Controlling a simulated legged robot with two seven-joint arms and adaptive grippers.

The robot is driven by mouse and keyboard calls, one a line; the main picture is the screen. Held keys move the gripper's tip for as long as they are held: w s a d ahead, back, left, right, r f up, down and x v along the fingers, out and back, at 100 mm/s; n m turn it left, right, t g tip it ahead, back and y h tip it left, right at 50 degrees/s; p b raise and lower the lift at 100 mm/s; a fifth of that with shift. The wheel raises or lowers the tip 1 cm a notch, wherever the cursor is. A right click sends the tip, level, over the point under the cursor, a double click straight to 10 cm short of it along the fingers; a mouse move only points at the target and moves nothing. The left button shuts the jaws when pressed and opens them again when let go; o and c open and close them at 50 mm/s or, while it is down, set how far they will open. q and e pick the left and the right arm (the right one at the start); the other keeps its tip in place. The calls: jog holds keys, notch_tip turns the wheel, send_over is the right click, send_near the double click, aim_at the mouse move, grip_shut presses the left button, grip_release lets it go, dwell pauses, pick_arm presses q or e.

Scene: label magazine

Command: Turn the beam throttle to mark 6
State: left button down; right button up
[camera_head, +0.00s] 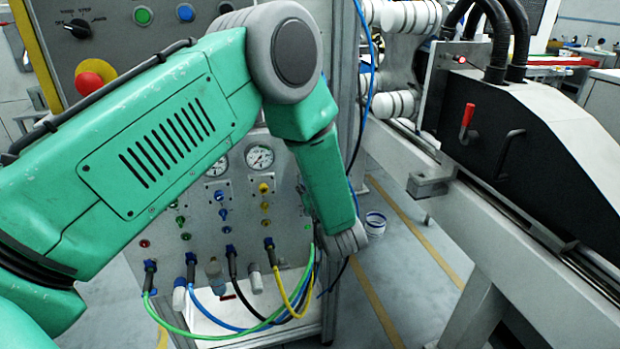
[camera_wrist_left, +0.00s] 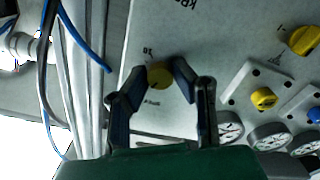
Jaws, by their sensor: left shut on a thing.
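A round yellow knob (camera_wrist_left: 159,78), which I take for the beam throttle, sits on a grey panel in the left wrist view. Small dark print stands beside it, with a number that looks like 10; the pointer's setting is too small to read. My left gripper (camera_wrist_left: 160,68) has a dark finger on each side of the knob and is shut on it. In the head view my green left arm reaches across to the panel; its gripper and the held knob are hidden there. My right gripper is in neither view.
The panel (camera_head: 285,190) carries gauges (camera_head: 259,157), small coloured valves and plugged hoses below. A red emergency button (camera_head: 89,82) is at upper left. More yellow knobs (camera_wrist_left: 304,40) sit to the right in the wrist view. A black machine (camera_head: 540,150) on a rail stands at right.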

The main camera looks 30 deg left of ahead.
pick_arm(q)
jog(key=c, duration=1.3)
grip_release()
jog(key=shift+s+d+f, duration=0.1)
jog(key=shift+f, duration=0.1)
jog(key=shift+c, duration=0.2)
jog(key=shift+r, duration=0.15)
jog(key=shift+d, duration=0.15)
jog(key=v, duration=1.2)
